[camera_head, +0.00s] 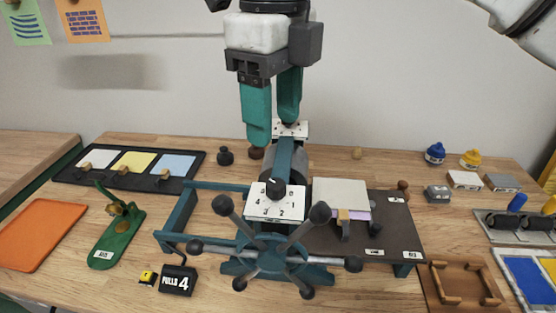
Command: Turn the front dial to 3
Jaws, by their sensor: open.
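The front dial (275,187) is a dark round knob on a white numbered plate (258,197). The plate sits on top of the teal press-like machine with a spoked wheel. The figures 4, 3 and 2 show along the plate's near side; I cannot tell where the knob points. A second white dial plate (297,131) is further back, partly hidden by my fingers. My gripper (272,128) has teal fingers, hangs pointing down above and behind the front dial, and is open with nothing visible between its fingers. It is apart from the front dial.
The teal spoked wheel (272,249) with dark ball ends stands in front of the dial. A sign reading "PULLS 4" (177,280) stands at the front left. A green stapler-like tool (117,234) and an orange tray (38,234) lie left. A wooden frame (459,284) lies right.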

